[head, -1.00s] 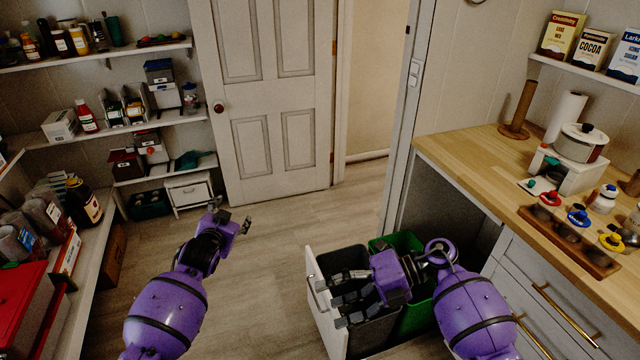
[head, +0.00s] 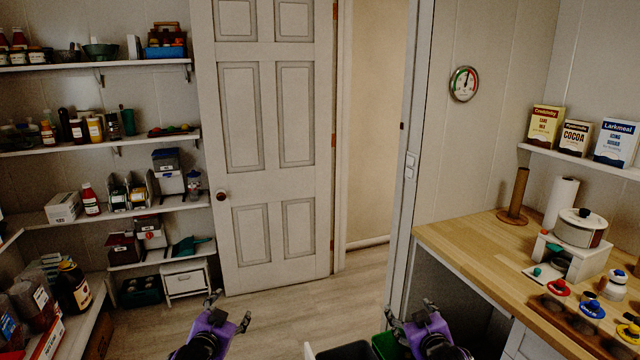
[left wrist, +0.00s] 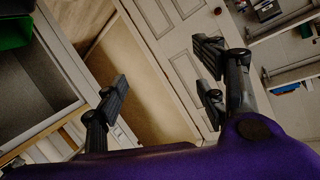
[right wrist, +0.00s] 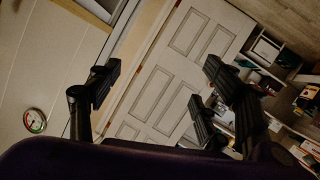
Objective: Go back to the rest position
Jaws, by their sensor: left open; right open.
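My left gripper (head: 228,311) shows at the bottom of the head view, left of centre, with its fingers apart and nothing between them. In the left wrist view its dark fingers (left wrist: 160,85) stand wide apart, with the door and doorway beyond. My right gripper (head: 411,315) is at the bottom, right of centre, also open and empty. In the right wrist view its fingers (right wrist: 155,95) are spread in front of the white door. Both grippers point forward, and most of both arms is below the head view.
The pull-out bin drawer (head: 345,350) is partly visible below and beside my right gripper. The wooden counter (head: 465,245) with a pot (head: 580,227) is at right. Stocked shelves (head: 120,215) line the left. A white door (head: 265,150) stands ahead; floor (head: 300,310) between is clear.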

